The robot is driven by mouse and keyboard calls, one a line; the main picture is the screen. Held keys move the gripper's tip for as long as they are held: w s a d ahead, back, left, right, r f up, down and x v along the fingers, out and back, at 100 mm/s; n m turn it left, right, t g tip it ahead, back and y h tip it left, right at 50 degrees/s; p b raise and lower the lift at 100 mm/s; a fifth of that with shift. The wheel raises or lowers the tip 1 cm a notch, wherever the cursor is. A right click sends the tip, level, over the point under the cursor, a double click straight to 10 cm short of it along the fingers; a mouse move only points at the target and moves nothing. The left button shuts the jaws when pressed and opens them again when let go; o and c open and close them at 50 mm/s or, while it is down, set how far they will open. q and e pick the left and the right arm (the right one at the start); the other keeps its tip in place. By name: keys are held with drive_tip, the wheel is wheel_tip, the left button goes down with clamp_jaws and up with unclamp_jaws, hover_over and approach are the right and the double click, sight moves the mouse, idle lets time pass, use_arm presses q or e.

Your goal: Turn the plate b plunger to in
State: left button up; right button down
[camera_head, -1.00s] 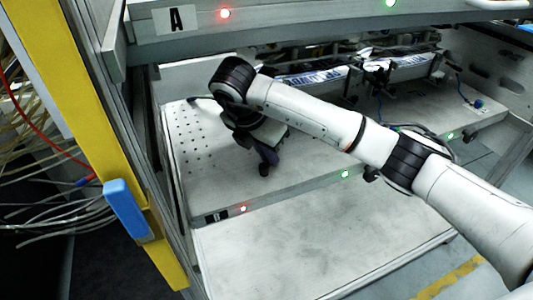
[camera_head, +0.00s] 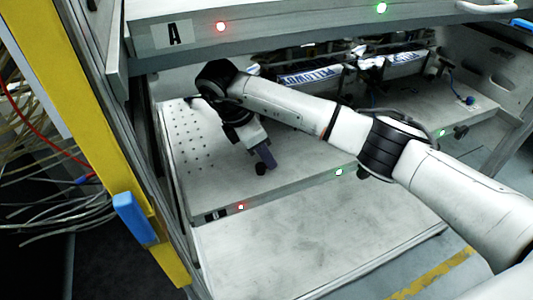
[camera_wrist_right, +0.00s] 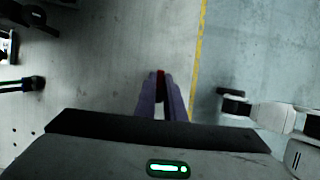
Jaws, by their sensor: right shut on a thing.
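Plate B (camera_head: 310,165) is the lower grey shelf plate, with rows of holes at its left. My right gripper (camera_head: 265,158) points down over the left part of the plate. A small black knob (camera_head: 261,169) shows at its fingertips. The rest of the plunger is hidden. My left gripper is not in view.
The upper plate, marked A (camera_head: 174,35), overhangs the back. Printed packs (camera_head: 312,76) lie behind my right arm. A yellow post (camera_head: 80,120) with a blue handle (camera_head: 133,218) stands at left. A bare pale plate (camera_head: 310,250) lies lower in front.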

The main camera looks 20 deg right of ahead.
drive_tip(key=shift+a, duration=0.1)
drive_tip(key=c, duration=1.8)
unclamp_jaws()
drive_tip(key=shift+c, duration=0.2)
